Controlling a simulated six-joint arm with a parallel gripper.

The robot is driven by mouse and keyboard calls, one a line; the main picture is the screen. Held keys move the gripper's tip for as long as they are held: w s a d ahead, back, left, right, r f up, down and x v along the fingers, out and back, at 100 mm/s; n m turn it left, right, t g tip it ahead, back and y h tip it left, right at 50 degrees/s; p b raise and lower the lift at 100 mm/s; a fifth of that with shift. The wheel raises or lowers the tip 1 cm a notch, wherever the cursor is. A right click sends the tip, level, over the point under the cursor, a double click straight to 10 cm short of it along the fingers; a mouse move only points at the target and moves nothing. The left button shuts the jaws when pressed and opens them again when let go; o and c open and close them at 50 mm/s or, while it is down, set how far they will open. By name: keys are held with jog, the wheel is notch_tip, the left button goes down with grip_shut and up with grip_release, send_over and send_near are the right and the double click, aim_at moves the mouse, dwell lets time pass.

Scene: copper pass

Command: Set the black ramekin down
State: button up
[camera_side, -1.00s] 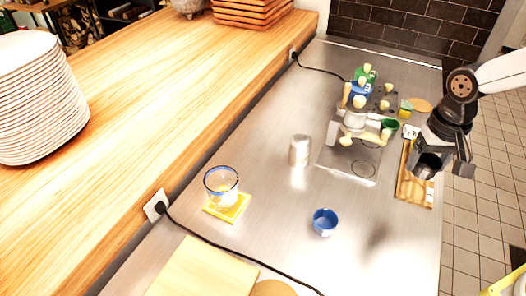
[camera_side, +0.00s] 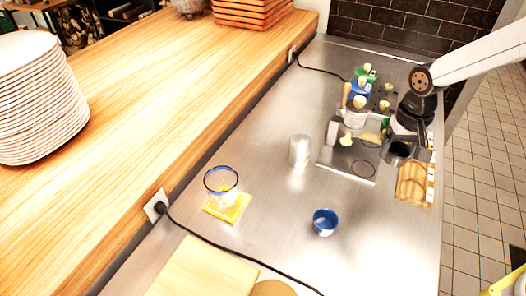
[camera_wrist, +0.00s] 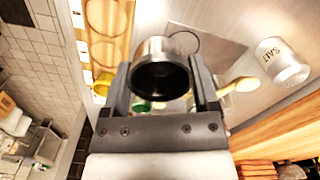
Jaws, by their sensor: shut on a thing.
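The black ramekin (camera_wrist: 160,82) is between the two fingers of my gripper (camera_wrist: 161,66) in the wrist view, its dark open mouth facing the camera. In the side view the ramekin (camera_side: 397,153) is held near the right edge of the grey mat (camera_side: 347,177). My gripper (camera_side: 410,148) is shut on it. The mat carries a drawn circle outline, which shows just past the ramekin in the wrist view. I cannot tell how high the ramekin is above the surface.
A wooden board (camera_side: 413,190) with round hollows lies at the right. A salt tin (camera_side: 300,151) stands left of the mat. Several knobbed containers crowd behind the mat.

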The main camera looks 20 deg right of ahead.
send_over(363, 169)
jog(key=f, duration=0.6)
jog(key=shift+s+d+f, duration=0.1)
jog(key=shift+s, duration=0.1)
jog(key=shift+f, duration=0.1)
jog(key=shift+w+f, duration=0.2)
jog(key=shift+f, duration=1.55)
jog(key=shift+f, duration=0.1)
jog(key=o, duration=1.1)
notch_tip(363, 169, up, 12)
jog(key=shift+r, duration=0.15)
